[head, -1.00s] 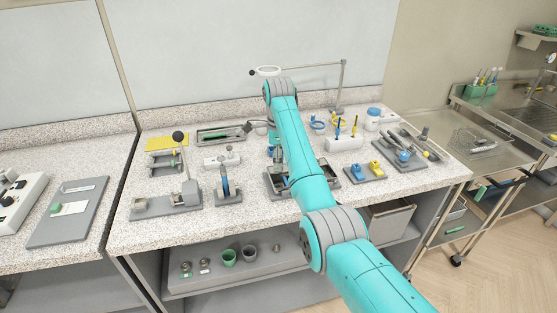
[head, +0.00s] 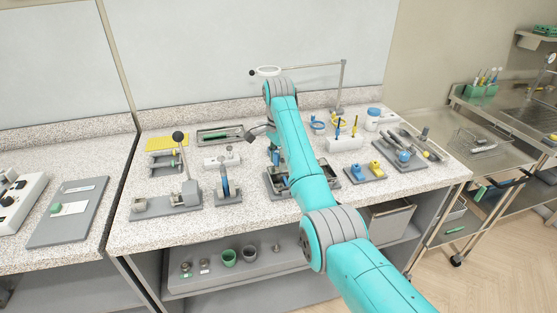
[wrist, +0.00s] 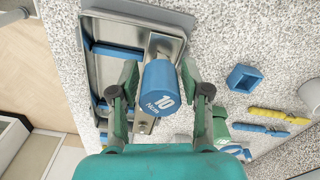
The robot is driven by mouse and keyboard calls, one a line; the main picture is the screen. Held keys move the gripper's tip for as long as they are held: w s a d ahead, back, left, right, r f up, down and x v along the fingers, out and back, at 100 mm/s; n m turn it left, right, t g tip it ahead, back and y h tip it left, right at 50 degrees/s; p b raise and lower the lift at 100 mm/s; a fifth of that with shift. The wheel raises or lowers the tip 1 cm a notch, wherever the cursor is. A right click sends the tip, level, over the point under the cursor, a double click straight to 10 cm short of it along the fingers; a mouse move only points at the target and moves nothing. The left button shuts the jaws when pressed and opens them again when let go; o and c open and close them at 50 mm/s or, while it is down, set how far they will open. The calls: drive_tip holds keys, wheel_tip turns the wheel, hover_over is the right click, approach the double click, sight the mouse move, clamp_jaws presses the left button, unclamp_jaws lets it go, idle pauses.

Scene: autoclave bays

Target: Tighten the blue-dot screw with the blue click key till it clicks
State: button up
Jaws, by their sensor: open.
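The blue click key (wrist: 163,85) shows in the wrist view as a blue cylinder marked 10 Ncm, seen end-on. It stands over a grey metal bracket (wrist: 170,32) at a shallow metal tray (wrist: 92,45). My gripper (wrist: 159,75) is open, with one green finger on each side of the key; I cannot tell whether they touch it. The blue-dot screw is not visible, and the key's lower end is hidden. In the head view, the tray (head: 273,189) is partly behind my arm, and most of my gripper is hidden too.
A lever press (head: 188,190) stands to the left. A magnifier arm (head: 340,85) rises behind.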

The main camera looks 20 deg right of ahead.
clamp_jaws()
drive_tip(key=shift+m, duration=0.7)
drive_tip(key=c, duration=0.5)
unclamp_jaws()
drive_tip(key=shift+c, duration=1.1)
